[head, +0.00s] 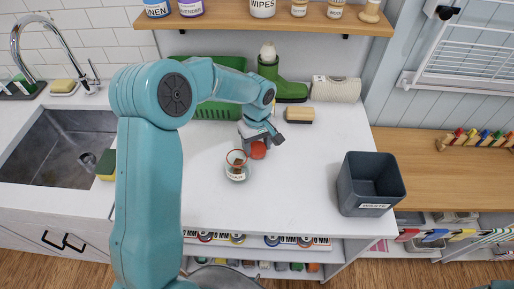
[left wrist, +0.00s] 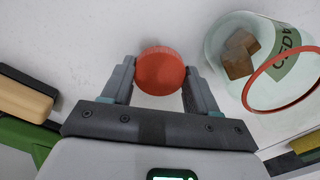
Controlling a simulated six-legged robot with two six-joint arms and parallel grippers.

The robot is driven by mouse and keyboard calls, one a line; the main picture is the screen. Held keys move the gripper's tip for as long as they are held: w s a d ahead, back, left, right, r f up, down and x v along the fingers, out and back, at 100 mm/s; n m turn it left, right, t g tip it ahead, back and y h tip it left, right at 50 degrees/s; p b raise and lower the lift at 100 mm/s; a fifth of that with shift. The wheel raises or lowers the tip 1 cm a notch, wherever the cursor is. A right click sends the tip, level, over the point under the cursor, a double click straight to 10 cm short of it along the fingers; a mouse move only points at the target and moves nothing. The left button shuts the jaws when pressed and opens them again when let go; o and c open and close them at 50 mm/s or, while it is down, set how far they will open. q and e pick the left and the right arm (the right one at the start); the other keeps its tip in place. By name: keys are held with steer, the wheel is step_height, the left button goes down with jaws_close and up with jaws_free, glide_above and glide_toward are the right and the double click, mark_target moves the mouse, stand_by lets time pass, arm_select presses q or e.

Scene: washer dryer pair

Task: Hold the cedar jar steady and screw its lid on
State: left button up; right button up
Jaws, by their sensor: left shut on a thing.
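The cedar jar (head: 236,172) is a clear glass jar with a red ring at its mouth, standing open on the white counter. In the left wrist view the jar (left wrist: 220,50) is at the upper right, with brown wood blocks inside and part of its label showing. My left gripper (head: 258,147) is just behind and right of the jar. Its two fingers (left wrist: 158,80) are shut on the round red lid (left wrist: 160,71), which also shows in the head view (head: 258,152). The lid is apart from the jar. I cannot tell whether it touches the counter. My right gripper is not in view.
A grey waste bin (head: 370,184) stands at the counter's right. A wooden brush (head: 299,115), green boot (head: 290,90) and green tray (head: 215,108) are at the back. A sink (head: 65,145) and sponge (head: 106,164) lie left. The counter between jar and bin is clear.

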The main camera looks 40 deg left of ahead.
mark_target(257, 148)
arm_select(q)
step_height(257, 148, up, 19)
steer(key=shift+b, duration=0.4)
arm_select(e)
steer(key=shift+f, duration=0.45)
arm_select(q)
steer(key=shift+f, duration=0.15)
